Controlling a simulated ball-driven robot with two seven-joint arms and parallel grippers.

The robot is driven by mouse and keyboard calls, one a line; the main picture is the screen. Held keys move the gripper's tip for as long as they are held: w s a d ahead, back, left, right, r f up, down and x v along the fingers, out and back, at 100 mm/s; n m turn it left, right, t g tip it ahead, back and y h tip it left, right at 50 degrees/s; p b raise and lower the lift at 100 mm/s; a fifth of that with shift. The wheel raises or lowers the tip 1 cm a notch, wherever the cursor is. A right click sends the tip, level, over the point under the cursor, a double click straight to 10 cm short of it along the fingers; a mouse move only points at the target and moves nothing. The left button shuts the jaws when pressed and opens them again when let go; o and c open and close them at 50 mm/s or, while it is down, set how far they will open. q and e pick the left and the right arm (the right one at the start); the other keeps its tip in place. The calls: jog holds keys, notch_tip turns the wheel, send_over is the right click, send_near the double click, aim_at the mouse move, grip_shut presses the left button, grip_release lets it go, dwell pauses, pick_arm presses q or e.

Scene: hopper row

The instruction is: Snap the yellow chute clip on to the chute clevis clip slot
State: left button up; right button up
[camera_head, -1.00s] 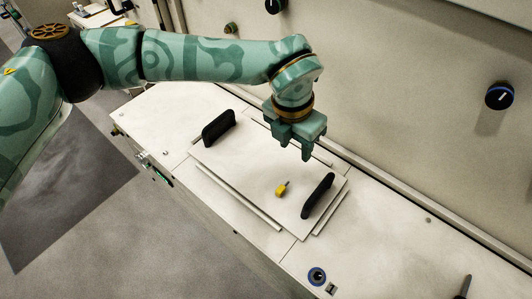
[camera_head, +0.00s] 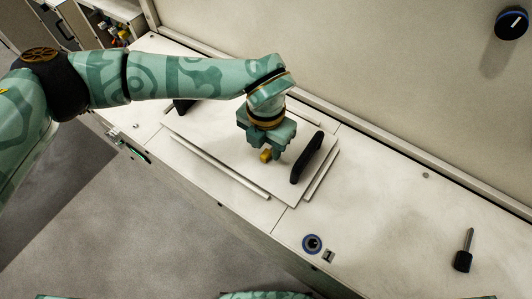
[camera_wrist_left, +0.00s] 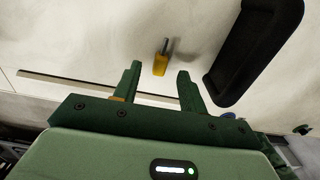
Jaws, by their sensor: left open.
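The yellow chute clip (camera_head: 265,156) is small and has a grey pin. It lies on the pale panel with two black handles. It also shows in the left wrist view (camera_wrist_left: 160,65), just beyond and between the two fingertips. My left gripper (camera_head: 266,150) is open, low over the panel, with its fingers around or just above the clip. Whether they touch it I cannot tell. In the left wrist view the jaws (camera_wrist_left: 160,78) are apart with nothing held between them. I cannot make out the chute clevis or its clip slot. My right gripper is not in view.
A black handle (camera_head: 307,158) stands on the panel (camera_head: 235,163) close right of my left gripper. Another black handle (camera_head: 184,106) is partly behind my arm.

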aim_at(268, 153)
pick_arm(q)
notch_tip(268, 153, down, 3)
jog(key=shift+w+r+b, duration=0.1)
jog(key=shift+b, duration=0.25)
grip_shut()
jog(key=shift+r, duration=0.15)
